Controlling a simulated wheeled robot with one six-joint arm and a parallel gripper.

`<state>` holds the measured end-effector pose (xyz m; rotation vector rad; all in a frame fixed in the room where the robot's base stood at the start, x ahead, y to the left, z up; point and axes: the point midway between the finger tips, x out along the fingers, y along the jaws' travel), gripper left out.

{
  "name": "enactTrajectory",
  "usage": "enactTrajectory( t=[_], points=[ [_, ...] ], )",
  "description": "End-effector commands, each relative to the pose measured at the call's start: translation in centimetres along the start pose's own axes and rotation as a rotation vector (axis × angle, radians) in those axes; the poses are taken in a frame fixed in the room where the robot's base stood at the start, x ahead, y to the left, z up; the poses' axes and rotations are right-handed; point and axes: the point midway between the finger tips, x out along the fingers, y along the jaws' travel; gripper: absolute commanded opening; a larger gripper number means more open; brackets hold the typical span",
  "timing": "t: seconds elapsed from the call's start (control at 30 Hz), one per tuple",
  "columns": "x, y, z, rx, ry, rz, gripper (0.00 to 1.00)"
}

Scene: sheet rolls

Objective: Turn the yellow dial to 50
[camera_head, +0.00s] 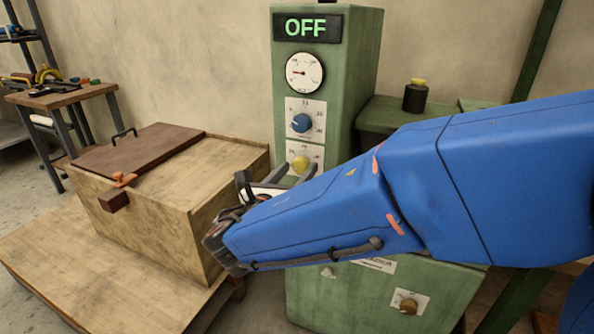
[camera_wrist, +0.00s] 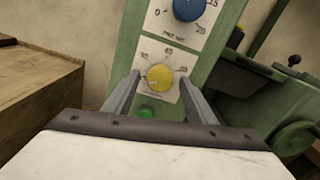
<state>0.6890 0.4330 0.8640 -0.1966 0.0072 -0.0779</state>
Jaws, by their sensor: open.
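The yellow dial (camera_head: 300,163) sits on a white scale plate on the green cabinet's front, below a blue dial (camera_head: 301,122). In the wrist view the yellow dial (camera_wrist: 160,76) shows between the two fingers, with small numbers such as 40 around it. Its exact setting is too small to read. My gripper (camera_wrist: 160,88) is open and empty, its fingers pointing at the panel on either side of the dial. I cannot tell how far the fingertips are from it. In the head view my arm hides the panel below the dial.
The green cabinet (camera_head: 345,75) carries an OFF display (camera_head: 307,27) and a round gauge (camera_head: 305,72). A wooden box (camera_head: 180,190) with a brown lid stands left of my gripper. A green button (camera_wrist: 146,112) sits below the dial. A brown knob (camera_head: 407,306) is lower right.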

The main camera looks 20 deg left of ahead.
Motion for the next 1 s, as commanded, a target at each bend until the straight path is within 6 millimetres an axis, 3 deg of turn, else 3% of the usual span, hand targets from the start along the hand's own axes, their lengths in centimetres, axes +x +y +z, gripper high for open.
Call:
enactTrajectory(
  t=[0.37, 0.4, 0.57, 1.0],
  points=[
    [0.62, -0.01, -0.01, 0.0, 0.001, 0.0, 0.51],
    [0.61, -0.01, -0.01, 0.0, 0.001, 0.0, 0.49],
    [0.6, -0.01, -0.01, 0.0, 0.001, 0.0, 0.1],
    [0.59, 0.0, -0.01, 0.073, 0.001, 0.0, 0.1]
  ],
)
